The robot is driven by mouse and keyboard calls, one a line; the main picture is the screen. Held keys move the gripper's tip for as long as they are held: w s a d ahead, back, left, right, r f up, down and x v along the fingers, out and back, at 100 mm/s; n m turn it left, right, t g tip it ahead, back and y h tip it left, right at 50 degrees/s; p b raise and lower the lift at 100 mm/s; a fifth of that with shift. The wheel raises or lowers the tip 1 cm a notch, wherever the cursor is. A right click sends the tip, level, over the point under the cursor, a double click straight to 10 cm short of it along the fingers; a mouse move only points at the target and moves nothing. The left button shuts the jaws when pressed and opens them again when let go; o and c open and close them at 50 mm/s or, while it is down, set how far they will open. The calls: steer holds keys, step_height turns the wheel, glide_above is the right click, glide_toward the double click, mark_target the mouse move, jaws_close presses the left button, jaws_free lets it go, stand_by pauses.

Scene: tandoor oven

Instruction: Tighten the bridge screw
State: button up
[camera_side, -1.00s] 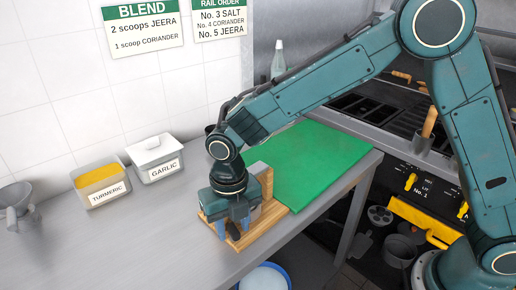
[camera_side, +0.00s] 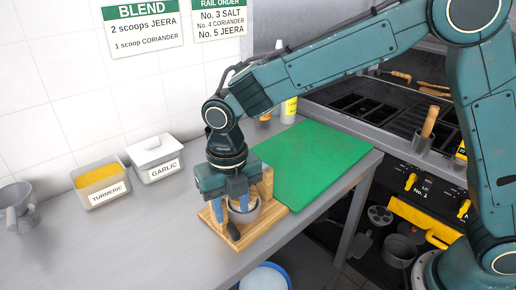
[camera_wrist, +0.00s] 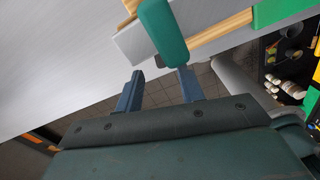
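A wooden board (camera_side: 217,233) at the front edge of the counter bears an upright wooden block (camera_side: 266,184), a round grey part (camera_side: 245,214) and a dark handle-like piece (camera_side: 233,231). My gripper (camera_side: 237,206) hangs just above this assembly and partly hides it. In the wrist view my gripper (camera_wrist: 159,88) has its two fingers apart with nothing seen between them. A green rounded piece (camera_wrist: 163,33) lies beyond the fingers and reaches the right fingertip; I cannot tell whether they touch. A flat grey metal piece (camera_wrist: 136,42) lies beside it. I cannot make out the bridge screw.
A green mat (camera_side: 315,160) lies right of the board. The turmeric tub (camera_side: 100,185) and garlic tub (camera_side: 156,160) stand at the back left by the wall, with a grey metal vessel (camera_side: 18,207) farther left. The front-left counter is clear. A blue-rimmed bucket (camera_side: 264,278) stands below the edge.

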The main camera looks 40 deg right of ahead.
mark_target(235, 228)
step_height(235, 228, up, 4)
steer(key=shift+r, duration=0.25)
stand_by(0.4)
steer(key=s+d+r+m+t, duration=0.1)
steer(key=s+d+r+m, duration=0.3)
steer(key=d+m, duration=0.3)
steer(key=s+d+r+m+t, duration=0.1)
steer(key=s+d+r+m, duration=0.2)
steer(key=d+r+m, duration=0.35)
steer(key=s+d+f+m+t, duration=0.1)
steer(key=s+d+m, duration=0.4)
steer(key=m, duration=0.5)
steer(key=s+d+f+m+t, duration=0.1)
steer(key=s+d+m+t, duration=0.1)
steer(key=s+d+m, duration=0.3)
steer(key=s+m, duration=0.4)
steer(key=m, duration=0.1)
steer(key=shift+d+t, duration=0.15)
steer(key=shift+t, duration=0.15)
